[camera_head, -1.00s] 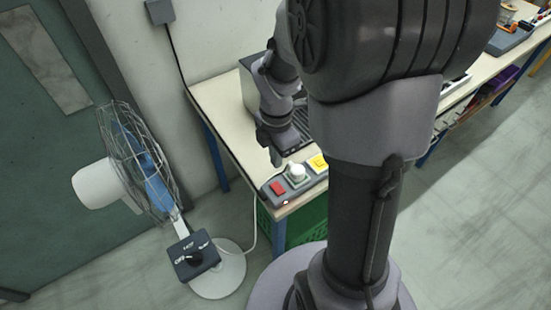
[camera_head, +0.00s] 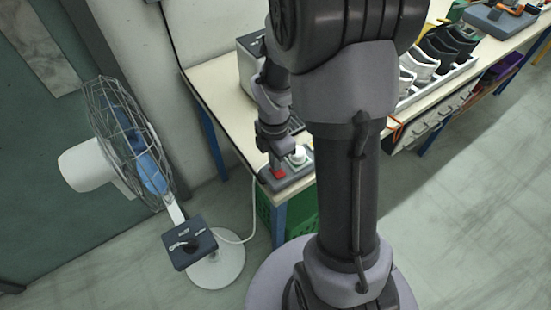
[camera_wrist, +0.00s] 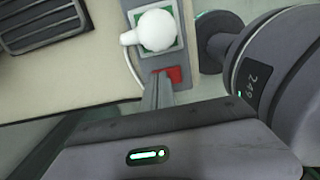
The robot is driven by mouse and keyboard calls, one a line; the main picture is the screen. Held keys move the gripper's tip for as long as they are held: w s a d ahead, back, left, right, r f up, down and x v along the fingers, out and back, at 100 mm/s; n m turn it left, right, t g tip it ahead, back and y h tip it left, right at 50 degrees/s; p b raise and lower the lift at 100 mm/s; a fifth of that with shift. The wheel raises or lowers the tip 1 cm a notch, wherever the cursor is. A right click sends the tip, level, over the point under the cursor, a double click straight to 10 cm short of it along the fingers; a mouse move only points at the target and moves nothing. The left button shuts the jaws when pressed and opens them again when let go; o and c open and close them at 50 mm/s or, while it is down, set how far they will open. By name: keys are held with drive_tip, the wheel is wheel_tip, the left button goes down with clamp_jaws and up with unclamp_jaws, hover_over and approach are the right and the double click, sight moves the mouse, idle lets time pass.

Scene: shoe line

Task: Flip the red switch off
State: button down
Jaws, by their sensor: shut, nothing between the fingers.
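The red switch (camera_head: 279,173) sits near the front end of a grey control box (camera_head: 295,178) on the table corner. In the wrist view the red switch (camera_wrist: 174,73) shows at the fingertips, partly covered by them. My gripper (camera_head: 276,163) points down over the switch in the head view. In the wrist view my gripper (camera_wrist: 157,78) is shut and empty, with its tips at or just over the red switch. I cannot tell whether they touch. The switch's on or off position is unclear.
A white round knob (camera_wrist: 155,30) stands on the box just beyond the switch. A wire-caged fan (camera_head: 130,145) stands left of the table (camera_head: 212,88). A shoe rack (camera_head: 440,78) is at the right. A dark ribbed tray (camera_wrist: 40,22) lies left of the box.

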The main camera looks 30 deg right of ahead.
drive_tip(key=shift+w, duration=0.1)
drive_tip(key=shift+s+r, duration=0.2)
drive_tip(key=shift+s, duration=0.6)
